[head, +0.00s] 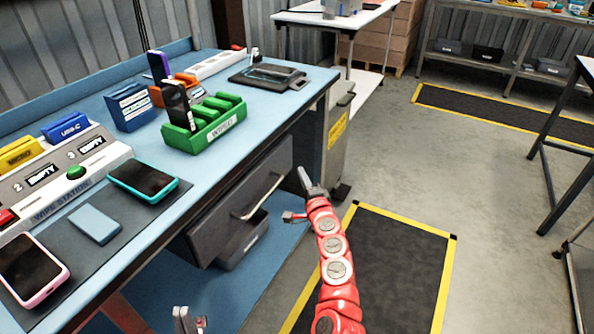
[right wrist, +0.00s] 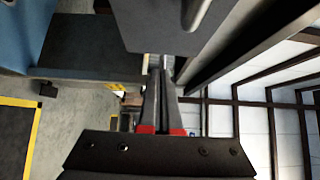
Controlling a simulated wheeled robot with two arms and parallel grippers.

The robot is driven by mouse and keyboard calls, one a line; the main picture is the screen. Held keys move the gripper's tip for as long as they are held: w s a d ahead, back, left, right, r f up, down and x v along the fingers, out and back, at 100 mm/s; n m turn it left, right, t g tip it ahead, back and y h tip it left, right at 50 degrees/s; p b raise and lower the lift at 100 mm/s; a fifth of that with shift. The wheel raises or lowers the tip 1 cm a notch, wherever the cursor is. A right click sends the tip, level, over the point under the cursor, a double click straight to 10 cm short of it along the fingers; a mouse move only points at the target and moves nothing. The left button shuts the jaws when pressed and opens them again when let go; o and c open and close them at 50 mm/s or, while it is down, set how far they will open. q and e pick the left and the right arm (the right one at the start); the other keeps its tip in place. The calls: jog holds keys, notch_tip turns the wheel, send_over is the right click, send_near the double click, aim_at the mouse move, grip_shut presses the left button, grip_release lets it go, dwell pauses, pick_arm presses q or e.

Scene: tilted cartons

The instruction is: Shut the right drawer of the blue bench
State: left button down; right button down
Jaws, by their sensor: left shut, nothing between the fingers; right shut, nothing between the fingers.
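The blue bench (head: 75,100) runs along the left of the head view. Its grey drawer (head: 232,208), with a pale bar handle (head: 262,200), hangs under the front edge at the right end. The inside of the drawer is hidden, and I cannot tell how far out it stands. My right gripper (head: 304,176) is shut and empty, just beyond the drawer's right end. In the right wrist view its closed fingers (right wrist: 161,75) point towards a grey panel with a handle (right wrist: 180,28); contact is unclear. My left gripper (head: 188,318) is shut and empty, low in front of the bench.
A dark grey box (head: 243,246) shows below the drawer. A grey cabinet (head: 341,140) stands by the bench's right end. A green rack (head: 208,122), phones and a wipe station (head: 75,165) are on the bench top. The yellow-edged floor mat (head: 395,260) is clear of objects.

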jog(key=s+d, duration=0.1)
jog(key=s, duration=0.7)
jog(key=shift+s+d+f+p, duration=0.2)
jog(key=shift+s+d+p, duration=0.05)
jog(key=shift+d+p, duration=0.05)
